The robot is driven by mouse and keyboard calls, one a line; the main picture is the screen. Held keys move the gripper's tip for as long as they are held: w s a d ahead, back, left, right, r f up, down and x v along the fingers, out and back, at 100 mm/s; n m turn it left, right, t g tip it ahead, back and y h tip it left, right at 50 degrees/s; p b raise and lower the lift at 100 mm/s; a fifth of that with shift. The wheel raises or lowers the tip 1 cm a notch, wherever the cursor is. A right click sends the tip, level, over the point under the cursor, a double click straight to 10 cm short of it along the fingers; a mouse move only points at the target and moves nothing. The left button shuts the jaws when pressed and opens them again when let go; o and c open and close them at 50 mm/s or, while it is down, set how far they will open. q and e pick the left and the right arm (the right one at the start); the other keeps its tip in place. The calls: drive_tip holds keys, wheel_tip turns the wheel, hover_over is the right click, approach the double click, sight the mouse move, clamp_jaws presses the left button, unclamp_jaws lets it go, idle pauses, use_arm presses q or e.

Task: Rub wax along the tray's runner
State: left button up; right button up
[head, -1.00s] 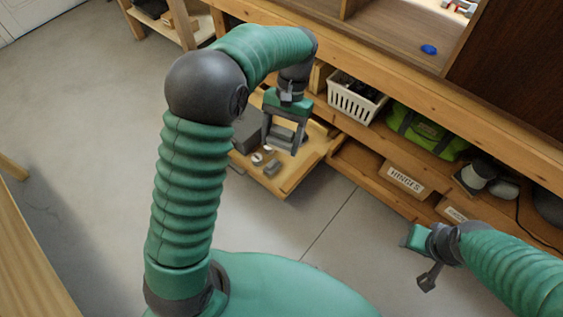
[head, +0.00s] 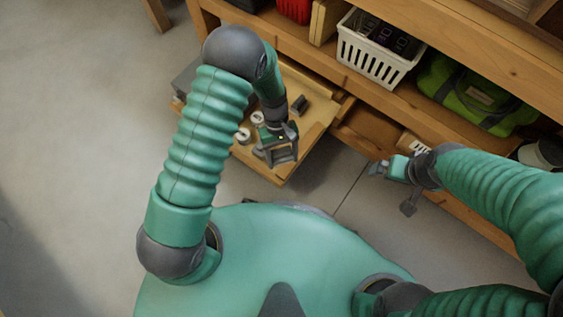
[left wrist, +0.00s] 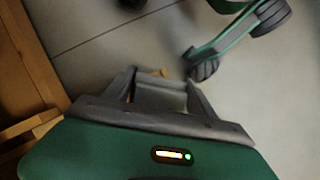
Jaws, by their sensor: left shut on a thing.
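The pulled-out wooden tray (head: 318,106) sticks out from the low bench in the head view, with small items on it.
Round white-topped pieces (head: 243,135) and a dark block (head: 299,104) lie on the tray. A white basket (head: 370,58) and a green bag (head: 475,95) stand on the shelf behind. The grey floor (head: 90,130) at left is clear.

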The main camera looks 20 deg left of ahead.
use_arm(q)
drive_tip(key=shift+n, duration=0.4)
drive_tip(key=f+b, duration=0.2)
drive_tip(key=f, duration=0.1)
drive_tip(key=s+f+b, duration=0.1)
drive_tip(key=f+b, duration=0.1)
drive_tip(key=f, duration=0.2)
drive_tip(key=f+b, duration=0.3)
drive_tip(key=f, duration=0.1)
drive_tip(key=shift+s+d, duration=0.15)
drive_tip(key=shift+s, duration=0.1)
drive_tip(key=shift+r, duration=0.15)
use_arm(e)
drive_tip(key=s+x, duration=0.1)
drive_tip(key=x, duration=0.7)
drive_tip(key=shift+s+d+f, duration=0.2)
drive_tip(key=shift+s+f, duration=0.05)
drive_tip(key=shift+s, duration=0.25)
use_arm(q)
drive_tip(key=shift+f+b, duration=0.4)
drive_tip(key=shift+f, duration=0.55)
use_arm(e)
drive_tip(key=shift+f, duration=0.4)
